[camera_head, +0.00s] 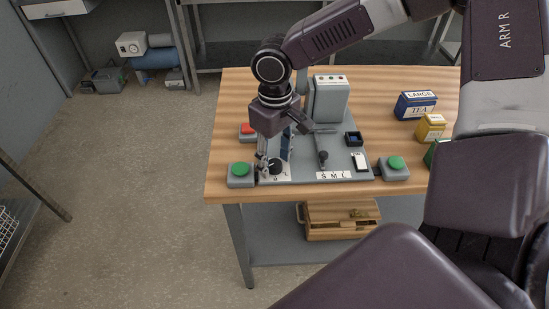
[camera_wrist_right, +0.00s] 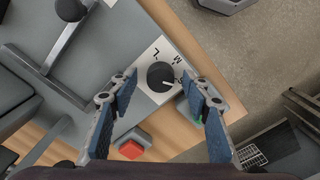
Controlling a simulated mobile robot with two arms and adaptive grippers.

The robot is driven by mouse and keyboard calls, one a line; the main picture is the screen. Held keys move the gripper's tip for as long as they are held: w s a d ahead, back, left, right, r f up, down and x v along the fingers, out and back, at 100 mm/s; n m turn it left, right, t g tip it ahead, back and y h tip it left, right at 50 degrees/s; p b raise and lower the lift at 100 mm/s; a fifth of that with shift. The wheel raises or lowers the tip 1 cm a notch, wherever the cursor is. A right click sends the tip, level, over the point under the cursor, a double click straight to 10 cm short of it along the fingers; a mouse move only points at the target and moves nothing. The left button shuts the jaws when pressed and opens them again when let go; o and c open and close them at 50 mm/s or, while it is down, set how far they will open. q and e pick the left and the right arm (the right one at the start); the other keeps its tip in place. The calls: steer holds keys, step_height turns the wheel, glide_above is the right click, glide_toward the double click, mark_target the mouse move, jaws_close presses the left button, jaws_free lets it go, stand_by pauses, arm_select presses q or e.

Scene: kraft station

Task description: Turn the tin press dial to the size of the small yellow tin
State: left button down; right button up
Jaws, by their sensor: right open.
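A pale mark on the dial seems to point toward the right-hand finger, past M. In the head view the dial (camera_head: 277,167) is at the press's front left corner. My right gripper (camera_wrist_right: 160,84) is open, one finger on each side of the dial; contact cannot be told. The small yellow tin (camera_head: 431,128) stands at the table's right; its label is too small to read. My left gripper is not in view.
The grey press (camera_head: 331,98) stands behind, with a lever and an S M L plate (camera_head: 333,175). Green buttons (camera_head: 239,169) (camera_head: 395,162) flank it; a red button (camera_head: 248,128) is at left. A blue LARGE tin (camera_head: 415,106) and a partly hidden green tin (camera_head: 430,155) are right.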

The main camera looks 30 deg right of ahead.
mark_target(275, 163)
step_height(275, 163, up, 12)
stand_by(0.4)
steer(key=shift+f, duration=0.1)
stand_by(0.4)
